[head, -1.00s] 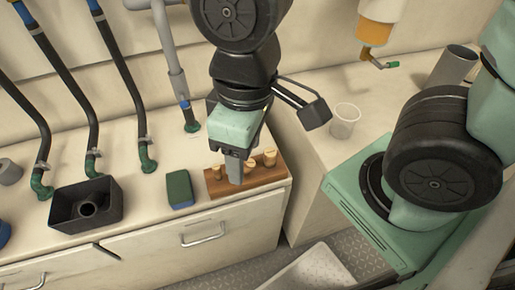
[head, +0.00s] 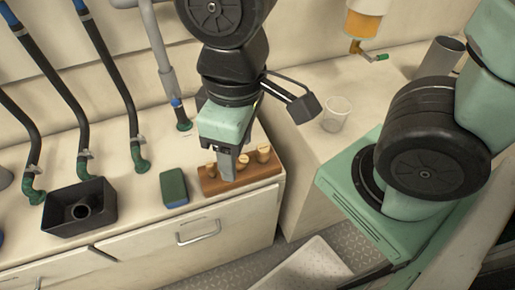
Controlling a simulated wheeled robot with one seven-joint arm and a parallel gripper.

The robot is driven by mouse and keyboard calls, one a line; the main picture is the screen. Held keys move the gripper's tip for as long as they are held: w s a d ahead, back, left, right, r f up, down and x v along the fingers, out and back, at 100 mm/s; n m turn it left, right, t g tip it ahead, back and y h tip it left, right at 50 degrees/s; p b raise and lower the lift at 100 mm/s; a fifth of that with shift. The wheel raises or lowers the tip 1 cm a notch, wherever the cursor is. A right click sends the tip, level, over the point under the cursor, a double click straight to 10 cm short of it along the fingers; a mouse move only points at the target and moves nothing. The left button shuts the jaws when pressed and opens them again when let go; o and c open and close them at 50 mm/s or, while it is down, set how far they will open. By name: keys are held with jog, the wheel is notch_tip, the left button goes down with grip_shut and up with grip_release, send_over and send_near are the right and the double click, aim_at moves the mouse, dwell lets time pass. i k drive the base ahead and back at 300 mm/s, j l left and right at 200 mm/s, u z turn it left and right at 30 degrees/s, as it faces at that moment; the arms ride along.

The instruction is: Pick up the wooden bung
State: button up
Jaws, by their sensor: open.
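Light wooden bungs stand in a brown wooden rack (head: 240,180) at the front right of the counter. One bung (head: 263,153) stands at the rack's right end, a second bung (head: 243,159) shows just right of my fingers, and a third bung (head: 210,170) shows to their left. My gripper (head: 226,170) points down over the rack, between the left bung and the middle one in the picture. It is open, and its fingers hide part of the rack. I cannot tell whether a bung stands behind or between the fingers.
A green and blue sponge-like block (head: 174,187) lies just left of the rack. A black open box (head: 80,207) stands further left. Hoses with green elbows rise behind. A clear cup (head: 336,114) stands on the right counter. The counter's front edge is close to the rack.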

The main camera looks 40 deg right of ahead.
aim_at(242, 162)
jog(key=z, duration=0.2)
jog(key=k+l+u, duration=0.45)
jog(key=l, duration=0.25)
jog(key=k+l+u, duration=0.45)
jog(key=k+l, duration=0.1)
jog(key=l, duration=0.05)
